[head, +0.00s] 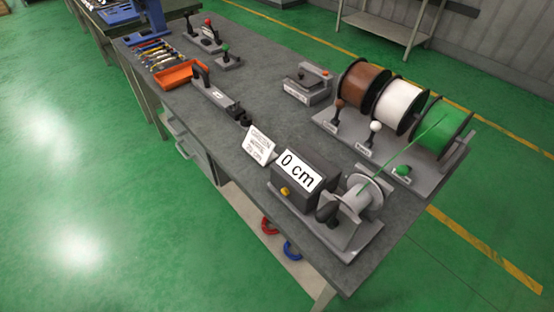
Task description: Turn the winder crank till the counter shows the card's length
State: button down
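The winder (357,197) stands at the near right end of the grey bench, with a pale reel and a dark crank handle (327,211) at its near side. Green wire (400,153) runs taut from the green spool (440,128) to the reel. My gripper is not in view.
Brown (364,88) and white (401,106) spools stand beside the green one on a rack with several knobs. A grey device (306,87), an orange tray (180,76) and hand tools lie farther along the bench. Green floor (90,190) is open at left.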

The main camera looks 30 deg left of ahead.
aim_at(327, 214)
jog(key=k+u, duration=0.1)
jog(key=u, duration=0.3)
jog(key=k+u, duration=0.1)
jog(key=u, duration=0.35)
jog(key=j+u, duration=0.1)
jog(key=u, duration=0.3)
jog(key=k+j+u, duration=0.1)
jog(key=u, duration=0.3)
